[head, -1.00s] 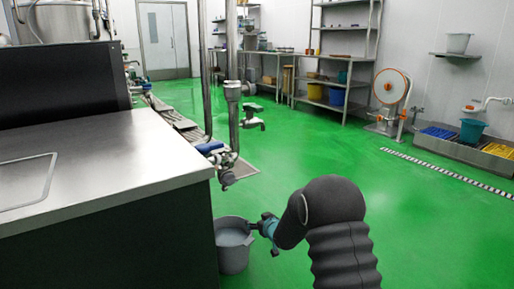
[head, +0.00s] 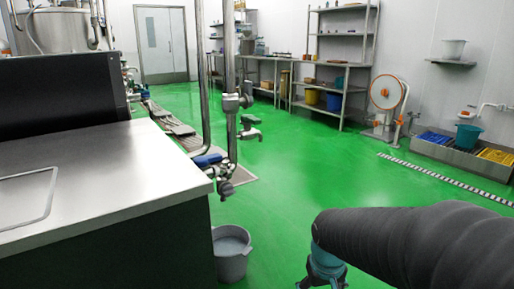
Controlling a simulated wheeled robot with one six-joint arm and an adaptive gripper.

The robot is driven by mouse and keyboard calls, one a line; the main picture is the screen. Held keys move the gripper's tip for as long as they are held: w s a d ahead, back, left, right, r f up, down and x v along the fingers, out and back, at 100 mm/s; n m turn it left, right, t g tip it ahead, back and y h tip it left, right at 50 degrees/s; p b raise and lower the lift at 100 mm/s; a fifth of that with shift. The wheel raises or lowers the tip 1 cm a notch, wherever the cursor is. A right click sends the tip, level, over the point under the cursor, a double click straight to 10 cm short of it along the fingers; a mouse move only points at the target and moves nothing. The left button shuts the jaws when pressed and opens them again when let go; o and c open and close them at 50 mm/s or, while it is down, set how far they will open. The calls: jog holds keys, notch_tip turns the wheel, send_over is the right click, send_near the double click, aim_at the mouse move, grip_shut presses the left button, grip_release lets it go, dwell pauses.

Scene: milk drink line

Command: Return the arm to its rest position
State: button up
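My arm, in a dark ribbed sleeve, reaches in from the lower right of the head view. My gripper (head: 318,282) hangs below its teal wrist at the bottom edge of the picture. Its fingertips are cut off or too small to read, so I cannot tell whether it is open or shut. The gripper is apart from the grey bucket (head: 231,265), which stands upright on the floor to its left, beside the dark counter. The bucket has greyish-white contents.
A steel-topped counter (head: 110,165) fills the left. A hose reel (head: 387,92), a shelf rack (head: 342,60) and a low trough (head: 445,152) line the far side. The green floor (head: 310,165) between is clear.

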jog(key=s+d+r+m+t+p, duration=0.1)
jog(key=s+r+t+p, duration=0.2)
jog(key=s+r, duration=0.9)
jog(key=shift+p+v, duration=0.35)
jog(key=shift+v, duration=0.6)
jog(key=shift+w+d, duration=0.15)
jog(key=shift+d, duration=0.05)
